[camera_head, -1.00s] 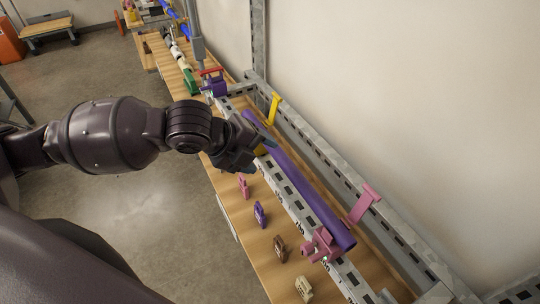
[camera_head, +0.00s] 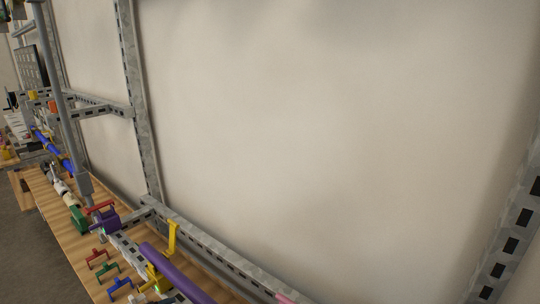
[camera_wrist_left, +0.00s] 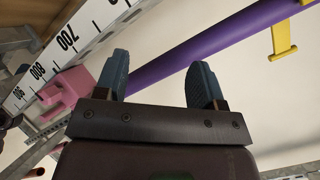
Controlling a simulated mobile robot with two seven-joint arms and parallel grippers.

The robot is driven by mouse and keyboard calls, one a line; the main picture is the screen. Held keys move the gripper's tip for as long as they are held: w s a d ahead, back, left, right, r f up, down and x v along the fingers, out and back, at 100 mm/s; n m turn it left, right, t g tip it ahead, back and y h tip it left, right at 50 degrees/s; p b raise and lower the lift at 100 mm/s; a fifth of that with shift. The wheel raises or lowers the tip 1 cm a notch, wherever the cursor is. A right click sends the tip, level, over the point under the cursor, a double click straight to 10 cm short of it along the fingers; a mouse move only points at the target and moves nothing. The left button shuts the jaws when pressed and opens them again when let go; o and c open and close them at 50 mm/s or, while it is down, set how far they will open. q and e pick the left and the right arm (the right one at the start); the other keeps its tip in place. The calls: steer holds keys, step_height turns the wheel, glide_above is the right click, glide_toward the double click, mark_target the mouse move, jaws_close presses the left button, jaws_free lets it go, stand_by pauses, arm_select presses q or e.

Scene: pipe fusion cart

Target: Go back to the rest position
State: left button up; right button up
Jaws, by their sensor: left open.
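My left gripper (camera_wrist_left: 160,88) shows in the left wrist view with its two blue-grey fingers apart and nothing between them. Behind the fingers, a purple pipe (camera_wrist_left: 228,40) runs diagonally, apart from them as far as I can tell. A pink clamp (camera_wrist_left: 68,92) is left of the fingers, beside a white ruler strip (camera_wrist_left: 85,28). In the head view neither gripper shows. There the purple pipe (camera_head: 176,272) lies along the metal rail at the bottom, near a yellow bracket (camera_head: 172,238).
A wooden bench (camera_head: 75,250) runs along the wall, with red, green and blue small clamps on its front. A metal frame post (camera_head: 135,100) and a rail (camera_head: 225,262) stand against the wall. A yellow bracket (camera_wrist_left: 283,38) hangs by the pipe in the wrist view.

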arm_select(q)
steer(key=s+a+f+n+y, duration=0.3)
steer(key=s+f+n, duration=0.3)
steer(key=f, duration=0.3)
steer(key=s+a+f+n+t+y, duration=0.1)
steer(key=s+a+f+n+y, duration=0.2)
steer(key=s+f+n, duration=0.4)
steer(key=shift+a+f+n+y, duration=0.4)
steer(key=shift+a+f+n, duration=0.4)
steer(key=shift+a+f, duration=0.1)
stand_by(0.4)
